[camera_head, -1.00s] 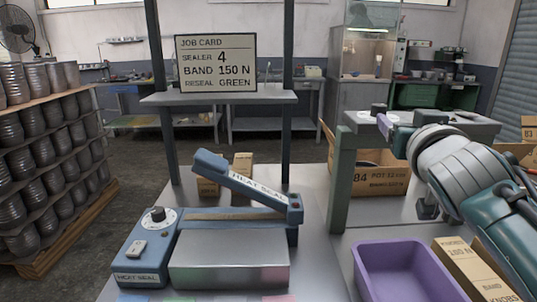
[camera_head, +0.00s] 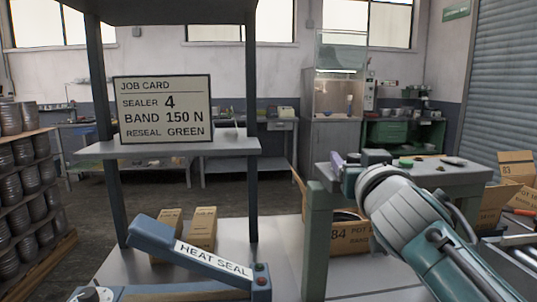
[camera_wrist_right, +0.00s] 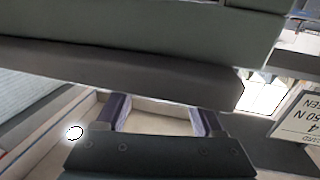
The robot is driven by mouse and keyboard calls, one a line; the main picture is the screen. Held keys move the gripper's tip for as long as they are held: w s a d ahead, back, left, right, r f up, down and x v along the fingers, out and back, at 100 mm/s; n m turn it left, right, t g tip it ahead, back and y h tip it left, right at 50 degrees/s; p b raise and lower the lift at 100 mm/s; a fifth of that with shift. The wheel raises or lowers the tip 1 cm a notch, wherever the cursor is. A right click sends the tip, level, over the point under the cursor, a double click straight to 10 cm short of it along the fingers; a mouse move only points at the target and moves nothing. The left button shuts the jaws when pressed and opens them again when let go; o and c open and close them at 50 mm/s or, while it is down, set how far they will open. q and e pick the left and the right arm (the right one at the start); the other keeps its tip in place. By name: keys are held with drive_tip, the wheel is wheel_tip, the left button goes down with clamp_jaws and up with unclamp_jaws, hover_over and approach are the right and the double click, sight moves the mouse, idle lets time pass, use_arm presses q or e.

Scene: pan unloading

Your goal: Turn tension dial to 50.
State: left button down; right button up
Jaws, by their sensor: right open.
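My right gripper (camera_head: 342,166) is at the near left part of a grey-topped bench (camera_head: 470,173) in the head view. Its fingers are apart and empty in the right wrist view (camera_wrist_right: 160,112). A dark grey slab-like underside is close above the fingers there. I cannot make out a tension dial. The only knob I can pick out is the one on the heat sealer (camera_head: 205,258), partly cut off (camera_head: 90,294) at the bottom edge. The job card (camera_head: 162,110) reads sealer 4, band 150 N, reseal green. My left gripper is not in view.
A dark block (camera_head: 376,156) and small green and dark items lie on the bench. A green post (camera_head: 316,240) stands left of my right arm. Cartons (camera_head: 203,228) stand behind the sealer. An open cardboard box (camera_head: 350,238) is under the bench.

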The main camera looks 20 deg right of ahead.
drive_tip(key=shift+s+a, duration=0.1)
clamp_jaws()
idle(0.4)
